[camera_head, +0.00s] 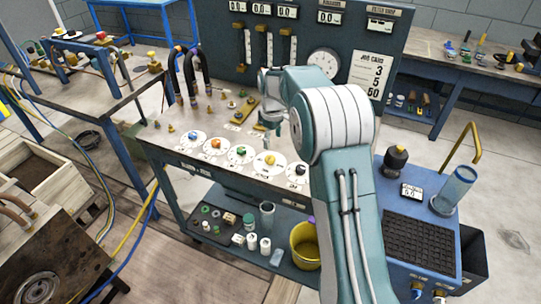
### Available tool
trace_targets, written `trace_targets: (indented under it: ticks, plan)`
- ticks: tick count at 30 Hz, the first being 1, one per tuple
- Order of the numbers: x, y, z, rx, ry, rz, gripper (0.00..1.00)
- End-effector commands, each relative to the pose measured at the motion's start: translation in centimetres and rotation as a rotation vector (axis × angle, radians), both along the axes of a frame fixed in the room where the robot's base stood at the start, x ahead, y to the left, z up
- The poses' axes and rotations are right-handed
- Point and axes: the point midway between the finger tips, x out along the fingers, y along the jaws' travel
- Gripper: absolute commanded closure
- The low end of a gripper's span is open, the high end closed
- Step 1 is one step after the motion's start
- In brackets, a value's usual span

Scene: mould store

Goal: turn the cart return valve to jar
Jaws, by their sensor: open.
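A dark blue bench (165,165) carries a row of round white dials with coloured knobs: a blue knob (192,134), an orange knob (215,143), a green knob (241,151), a yellow knob (269,160) and a black knob (299,171). Their lettering is too small to read. A blue cart (400,240) stands at the right, with small valves (417,290) low on its front. I cannot tell which valve is the cart return valve, nor its setting. My gripper (266,128) is open above the bench top, behind the yellow knob; my arm partly hides it.
A panel with gauges (322,64) and a job card (371,75) rises behind the bench. Black hoses (197,68) arch at its left. The lower shelf holds jars and a yellow bucket (306,244). The cart bears a clear cylinder (457,187) and a yellow handle (474,135).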

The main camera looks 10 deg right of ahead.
Motion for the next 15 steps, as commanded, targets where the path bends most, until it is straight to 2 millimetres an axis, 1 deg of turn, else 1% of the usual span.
trace_targets:
  ticks: [1,3,9,12,15]
  plan:
    - [0.0,0.3,-1.1,-0.002,0.004,0.002,0.19]
    - [-0.1,0.4,-2.4,-0.002,0.005,0.002,0.19]
    - [-0.1,0.4,-5.7,-0.002,0.002,0.001,0.19]
    - [-0.1,0.3,-6.7,-0.002,0.002,0.001,0.19]
    - [0.0,0.2,-7.2,-0.001,-0.001,0.001,0.19]
